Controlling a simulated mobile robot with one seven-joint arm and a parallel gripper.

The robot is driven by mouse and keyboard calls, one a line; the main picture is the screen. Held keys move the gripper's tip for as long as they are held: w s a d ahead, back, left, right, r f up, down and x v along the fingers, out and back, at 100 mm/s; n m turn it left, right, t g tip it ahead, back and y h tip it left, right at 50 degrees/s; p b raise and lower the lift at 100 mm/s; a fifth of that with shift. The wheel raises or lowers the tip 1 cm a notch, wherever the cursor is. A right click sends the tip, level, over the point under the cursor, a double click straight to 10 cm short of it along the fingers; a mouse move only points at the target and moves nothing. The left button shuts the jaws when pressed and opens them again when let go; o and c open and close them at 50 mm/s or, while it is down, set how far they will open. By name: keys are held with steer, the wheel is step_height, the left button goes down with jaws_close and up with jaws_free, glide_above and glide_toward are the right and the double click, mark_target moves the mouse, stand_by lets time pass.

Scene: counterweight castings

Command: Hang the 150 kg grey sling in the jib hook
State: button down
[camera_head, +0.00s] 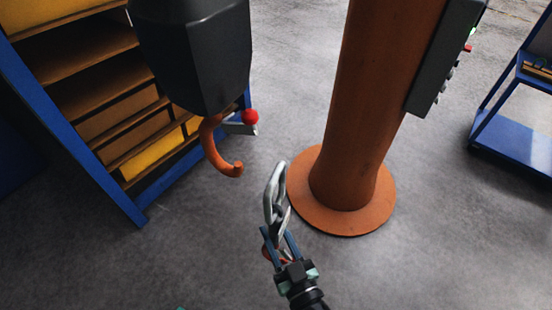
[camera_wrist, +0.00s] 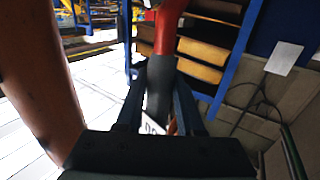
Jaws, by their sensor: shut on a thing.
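The jib hook (camera_head: 222,158) is orange and hangs open side right below a black block (camera_head: 192,50) in the head view. A small lever with a red ball (camera_head: 250,117) sits at its throat. My gripper (camera_head: 281,238) is below and right of the hook, shut on the sling. The sling's silver link (camera_head: 274,190) stands up above the fingers, apart from the hook. The label's text is unreadable, and the sling's lower part is mostly hidden.
An orange column (camera_head: 370,100) with a round base flange (camera_head: 345,220) stands close right of the link; a grey control box (camera_head: 445,60) is mounted on it. A blue-framed shelf rack (camera_head: 110,185) is at left, a blue cart (camera_head: 510,140) at far right. Floor in front is clear.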

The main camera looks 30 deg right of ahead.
steer(key=w+a+f+b, duration=0.2)
steer(key=w+b, duration=0.2)
steer(key=w, duration=0.1)
steer(key=w+a+f+b, duration=0.2)
steer(key=w+b, duration=0.3)
steer(key=shift+w+f, duration=0.3)
steer(key=shift+f, duration=0.1)
stand_by(1.5)
stand_by(0.6)
steer(key=shift+c, duration=2.2)
jaws_free()
steer(key=shift+f, duration=0.1)
steer(key=s+a+b, duration=0.2)
steer(key=s, duration=1.1)
steer(key=shift+b, duration=0.35)
